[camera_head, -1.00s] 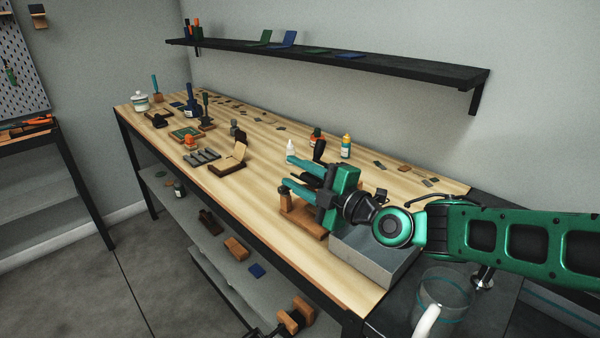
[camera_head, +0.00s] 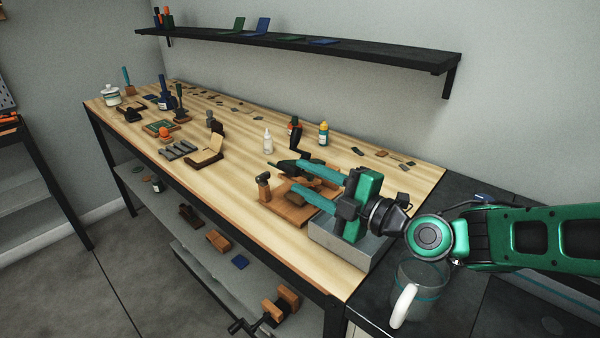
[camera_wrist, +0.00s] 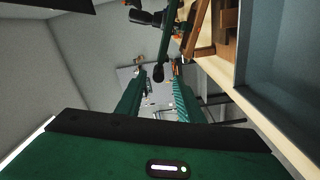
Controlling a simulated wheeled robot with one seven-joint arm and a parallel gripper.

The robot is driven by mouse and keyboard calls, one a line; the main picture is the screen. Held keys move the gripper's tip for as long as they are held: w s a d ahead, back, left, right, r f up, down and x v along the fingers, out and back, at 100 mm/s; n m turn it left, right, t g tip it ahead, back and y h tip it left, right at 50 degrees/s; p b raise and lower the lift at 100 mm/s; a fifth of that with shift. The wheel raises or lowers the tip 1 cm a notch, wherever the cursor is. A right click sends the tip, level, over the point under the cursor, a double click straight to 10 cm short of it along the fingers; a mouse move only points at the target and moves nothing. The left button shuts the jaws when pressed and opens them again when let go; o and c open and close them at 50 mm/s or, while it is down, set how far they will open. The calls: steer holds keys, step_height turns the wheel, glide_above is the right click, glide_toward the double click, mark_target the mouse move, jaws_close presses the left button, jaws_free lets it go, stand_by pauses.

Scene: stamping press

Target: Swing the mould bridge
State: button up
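A wooden press (camera_head: 287,211) stands near the bench's front edge, with a knobbed wooden post at its left corner. A dark, green-ended lever and a bent black handle (camera_head: 299,140) show behind it; which part is the mould bridge I cannot tell. My gripper (camera_head: 297,175) is open, its two teal fingers pointing left over the press. In the wrist view, my gripper (camera_wrist: 160,70) shows a gap between its fingers. The press is partly hidden by the fingers.
A grey box (camera_head: 336,243) sits right of the press, under my gripper. Glue bottles (camera_head: 323,134) stand behind. A glass mug (camera_head: 418,290) stands at the front right. A black shelf (camera_head: 300,42) hangs above.

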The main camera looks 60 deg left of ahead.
steer(key=shift+w+d, duration=0.1)
steer(key=shift+d, duration=0.3)
steer(key=c, duration=0.8)
steer(key=shift+r, duration=0.15)
jaws_close()
steer(key=w+d+r+m+h, duration=0.4)
steer(key=r+m, duration=0.5)
steer(key=m, duration=0.7)
steer(key=s+a+f+y, duration=0.1)
steer(key=s+a+f, duration=0.3)
steer(key=a+f, duration=0.2)
steer(key=shift+s+a, duration=0.2)
steer(key=shift+a, duration=0.65)
